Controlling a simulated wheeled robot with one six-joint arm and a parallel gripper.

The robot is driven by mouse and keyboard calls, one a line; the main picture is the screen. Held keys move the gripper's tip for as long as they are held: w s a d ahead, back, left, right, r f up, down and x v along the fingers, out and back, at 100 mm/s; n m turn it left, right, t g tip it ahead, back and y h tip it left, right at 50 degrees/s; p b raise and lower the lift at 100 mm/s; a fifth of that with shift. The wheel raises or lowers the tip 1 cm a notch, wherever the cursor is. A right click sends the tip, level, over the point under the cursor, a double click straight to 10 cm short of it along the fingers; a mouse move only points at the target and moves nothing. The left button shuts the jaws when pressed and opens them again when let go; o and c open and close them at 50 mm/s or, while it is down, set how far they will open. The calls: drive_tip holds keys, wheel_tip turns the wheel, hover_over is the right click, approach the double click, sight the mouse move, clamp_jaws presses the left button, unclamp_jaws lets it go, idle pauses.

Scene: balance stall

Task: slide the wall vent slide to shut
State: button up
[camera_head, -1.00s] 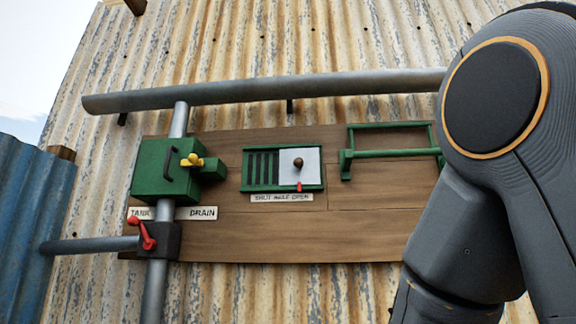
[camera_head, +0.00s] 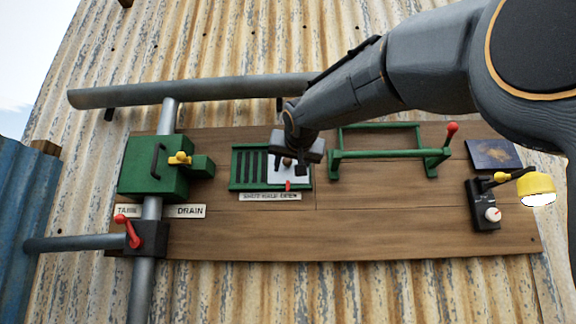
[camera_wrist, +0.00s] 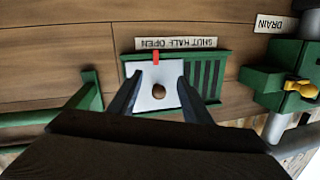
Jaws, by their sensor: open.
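The wall vent has a green frame (camera_head: 234,168) with dark slats bare on its left. Its white slide plate (camera_wrist: 146,101) covers the right part in the head view. A round brown knob (camera_wrist: 158,91) stands on the plate. The red pointer (camera_head: 288,185) is toward the OPEN end of the label (camera_head: 270,197). My gripper (camera_head: 288,167) is over the plate. In the wrist view my gripper (camera_wrist: 159,79) is open, with a finger on either side of the knob and clear gaps. I cannot tell how deep the fingers reach.
A green box with a yellow handle (camera_head: 180,158) is left of the vent. A green rail frame (camera_head: 385,154) with a red-knobbed lever is right of it. A grey pipe (camera_head: 190,91) runs above. A lamp (camera_head: 537,188) and dial are far right.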

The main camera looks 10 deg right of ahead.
sight(288, 160)
wheel_tip(288, 160, up, 4)
drive_tip(key=s, duration=0.1)
drive_tip(key=shift+t, duration=0.3)
drive_tip(key=shift+w+d+r+p, duration=0.15)
drive_tip(key=shift+w+p, duration=0.55)
drive_tip(key=shift+w, duration=0.5)
drive_tip(key=shift+w+d+p, duration=0.2)
drive_tip(key=shift+w+p, duration=0.5)
drive_tip(key=shift+w, duration=0.55)
drive_tip(key=shift+w+d+r+p, duration=0.15)
drive_tip(key=shift+w+p, duration=0.55)
drive_tip(key=shift+w, duration=0.5)
drive_tip(key=shift+f, duration=0.1)
clamp_jaws()
